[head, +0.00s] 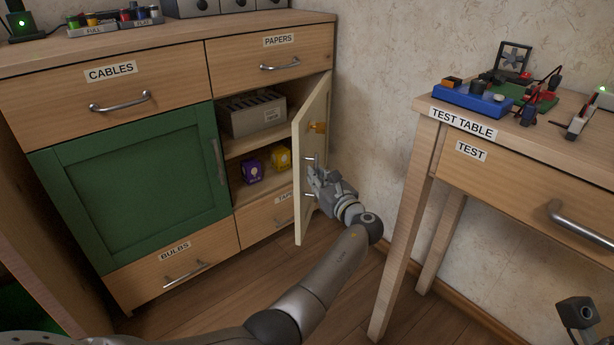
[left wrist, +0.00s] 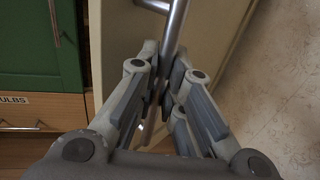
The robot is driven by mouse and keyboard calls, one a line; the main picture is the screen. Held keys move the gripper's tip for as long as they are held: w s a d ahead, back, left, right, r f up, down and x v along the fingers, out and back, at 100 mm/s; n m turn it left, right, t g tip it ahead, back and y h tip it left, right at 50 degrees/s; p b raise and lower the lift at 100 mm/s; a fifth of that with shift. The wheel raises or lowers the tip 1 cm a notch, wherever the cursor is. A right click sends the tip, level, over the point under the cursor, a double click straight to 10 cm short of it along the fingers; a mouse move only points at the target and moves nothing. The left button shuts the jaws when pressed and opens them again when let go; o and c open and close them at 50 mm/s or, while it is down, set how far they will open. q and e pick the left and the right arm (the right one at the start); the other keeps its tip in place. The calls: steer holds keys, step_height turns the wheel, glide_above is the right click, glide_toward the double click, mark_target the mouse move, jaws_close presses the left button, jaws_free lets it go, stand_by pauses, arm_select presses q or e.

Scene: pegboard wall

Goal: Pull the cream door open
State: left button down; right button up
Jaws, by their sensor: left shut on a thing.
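The cream door (head: 312,105) stands swung out from the right side of the cabinet, wide open. Its free edge points toward me and its outer face is turned right. My left gripper (head: 312,178) is at that outer face, shut on the door's metal bar handle. In the left wrist view, the handle (left wrist: 175,30) runs down between the closed fingers (left wrist: 162,88), with the cream door (left wrist: 123,50) behind. The fingers and wrist hide part of the handle and the lower door. My right gripper's fingers do not show.
The open compartment holds a grey slotted box (head: 252,115), a purple box (head: 251,170) and a yellow box (head: 281,157). The green door (head: 135,190) beside it is shut. The test table (head: 425,125) stands to the right, with floor between it and the cabinet.

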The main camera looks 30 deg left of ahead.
arm_select(q)
steer(key=shift+f, duration=0.15)
steer(key=c, duration=1.5)
jaws_free()
steer(key=shift+c, duration=0.2)
steer(key=shift+d, duration=0.1)
steer(key=v, duration=1.2)
